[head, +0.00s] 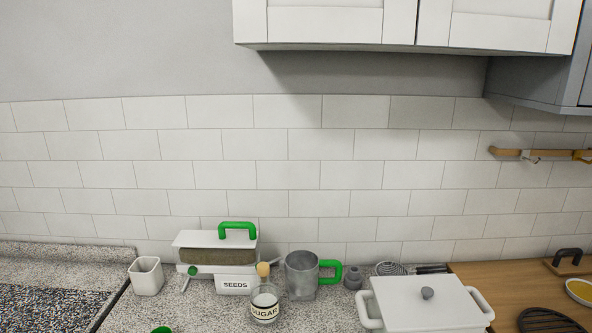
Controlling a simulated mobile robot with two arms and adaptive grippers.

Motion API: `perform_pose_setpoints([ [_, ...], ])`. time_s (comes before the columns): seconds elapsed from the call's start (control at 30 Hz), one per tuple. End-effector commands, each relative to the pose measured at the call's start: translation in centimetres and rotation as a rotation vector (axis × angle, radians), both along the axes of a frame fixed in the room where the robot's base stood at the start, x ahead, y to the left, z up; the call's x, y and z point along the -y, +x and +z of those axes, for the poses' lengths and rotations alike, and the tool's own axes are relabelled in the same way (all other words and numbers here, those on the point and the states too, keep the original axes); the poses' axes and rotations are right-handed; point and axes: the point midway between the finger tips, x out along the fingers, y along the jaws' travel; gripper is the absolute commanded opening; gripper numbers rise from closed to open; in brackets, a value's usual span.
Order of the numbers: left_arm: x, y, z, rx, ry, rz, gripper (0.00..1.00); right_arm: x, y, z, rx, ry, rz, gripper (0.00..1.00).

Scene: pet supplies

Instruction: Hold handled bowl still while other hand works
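No handled bowl can be made out for certain in the head view. A grey metal cup (301,275) with a green handle on its right side stands upright on the speckled counter. A small green piece (161,330) is cut off by the bottom edge, and I cannot tell what it belongs to. Neither my left nor my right gripper is in view.
A lidded white pot (423,307) is at the right, beside a wooden surface (500,285). Cabinets (325,22) hang above.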

Motion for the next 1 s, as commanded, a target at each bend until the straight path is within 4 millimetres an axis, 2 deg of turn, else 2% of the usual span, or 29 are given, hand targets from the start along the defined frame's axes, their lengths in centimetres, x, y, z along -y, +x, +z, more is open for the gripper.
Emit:
perform_pose_setpoints([
  [0.47,0.00,0.00,0.02,0.001,0.000,0.000,0.00,0.10,0.04,0.09,0.002,0.003,-0.002,0.00],
  [1.0,0.00,0.00,-0.32,0.001,0.000,0.000,0.00,0.13,-0.10,-0.71,-0.007,-0.005,-0.002,0.00],
])
